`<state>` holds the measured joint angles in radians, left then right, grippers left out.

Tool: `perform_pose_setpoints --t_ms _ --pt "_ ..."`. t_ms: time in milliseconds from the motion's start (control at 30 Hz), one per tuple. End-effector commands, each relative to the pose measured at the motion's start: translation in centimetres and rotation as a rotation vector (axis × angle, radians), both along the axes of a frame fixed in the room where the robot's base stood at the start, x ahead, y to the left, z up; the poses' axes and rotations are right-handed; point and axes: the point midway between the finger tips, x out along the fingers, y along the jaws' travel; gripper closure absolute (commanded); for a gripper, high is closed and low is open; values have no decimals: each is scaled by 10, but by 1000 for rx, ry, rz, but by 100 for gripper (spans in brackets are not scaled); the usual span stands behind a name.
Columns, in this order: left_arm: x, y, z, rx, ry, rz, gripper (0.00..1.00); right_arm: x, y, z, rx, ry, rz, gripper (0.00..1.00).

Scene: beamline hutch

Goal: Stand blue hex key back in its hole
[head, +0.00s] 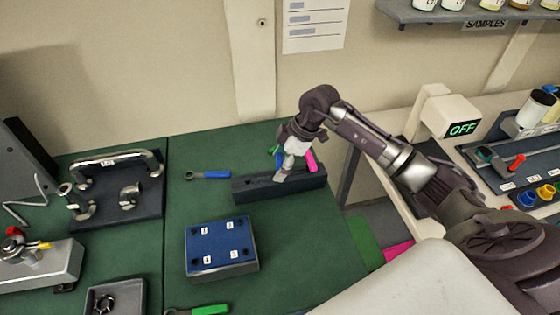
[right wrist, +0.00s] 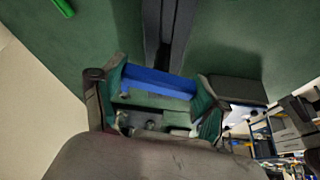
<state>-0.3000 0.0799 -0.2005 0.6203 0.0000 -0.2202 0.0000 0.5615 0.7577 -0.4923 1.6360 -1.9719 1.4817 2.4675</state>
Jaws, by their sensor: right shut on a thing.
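My right gripper (head: 284,174) is over the dark holder block (head: 250,190) at the back of the green table. In the right wrist view the gripper (right wrist: 160,100) is shut on the blue hex key (right wrist: 158,82), whose blue part spans between the fingers. The key's lower end and its hole are hidden in both views, so I cannot tell whether it touches the block. A pink handle (head: 311,161) and a green handle (head: 276,151) stand at the block, close beside the gripper. My left gripper is not in view.
A blue-handled tool (head: 210,174) lies left of the block. A blue-topped plate (head: 222,240) with white labels lies in front. A green-handled tool (head: 208,310) is at the front edge. A fixture with a handle (head: 118,205) stands at left. Bare table lies right of the plate.

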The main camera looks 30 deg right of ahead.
Motion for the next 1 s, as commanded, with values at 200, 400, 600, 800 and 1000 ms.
perform_pose_setpoints --t_ms 200,400,600,800,1000 --pt "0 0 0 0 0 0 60 0 0 0 1 0 0 20" --pt "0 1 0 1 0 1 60 0 0 0 1 0 0 0" --pt "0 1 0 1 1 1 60 0 0 0 0 0 0 0" --pt "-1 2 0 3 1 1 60 -1 -4 12 0 -4 0 0" --pt "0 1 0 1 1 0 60 -8 -20 48 -2 -4 -1 0"
